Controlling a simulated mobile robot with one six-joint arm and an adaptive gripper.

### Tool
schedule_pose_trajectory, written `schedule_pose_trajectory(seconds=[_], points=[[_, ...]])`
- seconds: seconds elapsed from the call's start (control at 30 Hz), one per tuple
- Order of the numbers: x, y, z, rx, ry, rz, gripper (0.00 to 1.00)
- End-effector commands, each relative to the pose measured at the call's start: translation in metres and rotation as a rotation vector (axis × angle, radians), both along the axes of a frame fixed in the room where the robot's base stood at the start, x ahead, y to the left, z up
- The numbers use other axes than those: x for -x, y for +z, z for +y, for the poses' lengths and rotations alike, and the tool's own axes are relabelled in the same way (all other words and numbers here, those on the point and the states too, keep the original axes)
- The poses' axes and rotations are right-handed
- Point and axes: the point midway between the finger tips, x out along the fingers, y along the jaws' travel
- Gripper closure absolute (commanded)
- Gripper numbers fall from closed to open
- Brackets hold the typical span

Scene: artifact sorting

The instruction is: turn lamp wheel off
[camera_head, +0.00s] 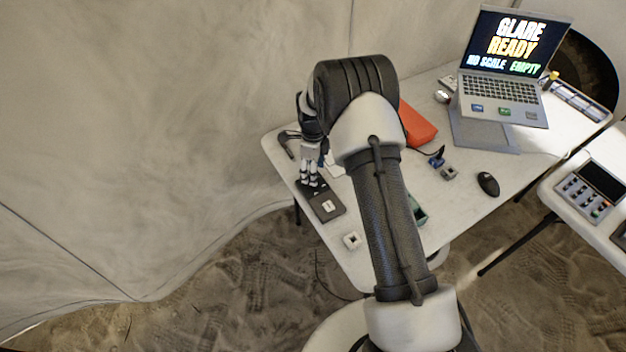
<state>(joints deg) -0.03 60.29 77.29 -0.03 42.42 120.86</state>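My gripper (312,182) points down at the left end of the white table, at the far end of a dark box (328,208). The box has a small white square on its near part. The fingertips are at or just above the box; I cannot tell if they touch it. The fingers are small in view, and I cannot tell whether they are open or shut. I cannot make out a lamp wheel for certain; the part of the box under the fingers is hidden.
A laptop (513,90) stands on a raised stand on the table (470,215). A red-orange case (416,124), a black mouse (488,184) and small parts lie around. My arm hides the table's middle. A second table (580,228) with a keypad device stands at right.

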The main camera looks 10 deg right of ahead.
Motion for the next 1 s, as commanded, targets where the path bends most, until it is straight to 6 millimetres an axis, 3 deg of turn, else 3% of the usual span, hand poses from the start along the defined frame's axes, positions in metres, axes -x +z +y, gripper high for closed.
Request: schedule_pose_trajectory(seconds=[0.1, 0.23, 0.67, 1.0], points=[[0.001, -0.023, 0.000, 0.000, 0.000, 0.001, 0.47], [0.000, -0.037, 0.000, 0.000, 0.000, 0.000, 0.47], [0.000, -0.044, 0.000, 0.001, 0.000, -0.001, 0.48], [0.000, -0.044, 0.000, 0.000, 0.000, 0.000, 0.71]])
